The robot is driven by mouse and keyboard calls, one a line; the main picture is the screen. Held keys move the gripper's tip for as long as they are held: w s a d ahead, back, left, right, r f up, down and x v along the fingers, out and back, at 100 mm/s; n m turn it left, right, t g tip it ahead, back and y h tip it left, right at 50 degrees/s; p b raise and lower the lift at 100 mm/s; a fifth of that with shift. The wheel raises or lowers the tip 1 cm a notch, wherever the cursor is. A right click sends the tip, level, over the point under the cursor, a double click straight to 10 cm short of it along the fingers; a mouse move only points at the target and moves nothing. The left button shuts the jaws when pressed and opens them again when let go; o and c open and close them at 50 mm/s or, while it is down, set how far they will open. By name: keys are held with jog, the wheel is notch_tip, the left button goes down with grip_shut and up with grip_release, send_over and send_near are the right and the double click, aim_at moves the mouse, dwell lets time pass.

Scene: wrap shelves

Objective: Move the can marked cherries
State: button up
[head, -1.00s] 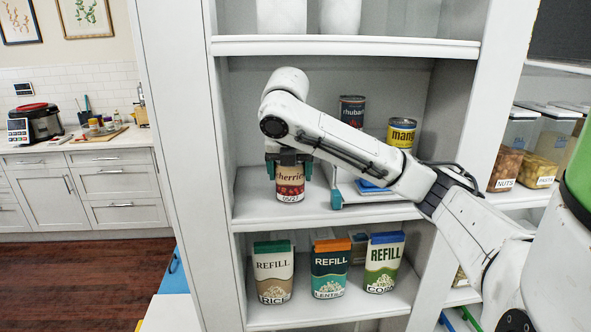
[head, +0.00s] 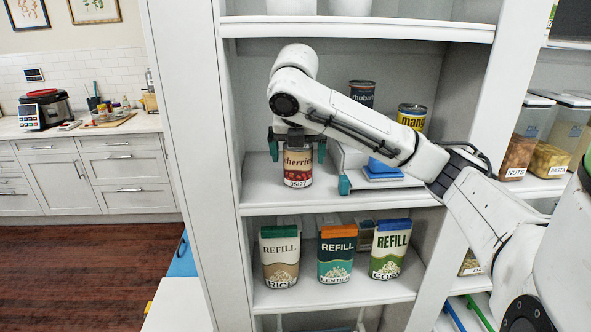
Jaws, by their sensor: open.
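The can marked cherries (head: 298,168) stands upright on the left part of the middle shelf, with a cream and red label and the date 05/27 low on it. My gripper (head: 297,150) is over the can from above. Its jaws are open, with one teal-tipped finger to the left of the can and the other to the right, both apart from its sides. The top of the can is hidden behind my gripper.
Right of the can is a white stand with teal feet (head: 344,185) and a blue piece (head: 384,168) on it. The rhubarb can (head: 362,92) and mango can (head: 411,116) stand behind my arm. Refill packs (head: 337,252) stand on the shelf below.

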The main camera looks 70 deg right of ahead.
jog(key=s+a+b, duration=0.2)
jog(key=s+a, duration=0.1)
jog(key=a, duration=0.8)
jog(key=shift+s+a, duration=0.25)
jog(key=shift+s, duration=0.1)
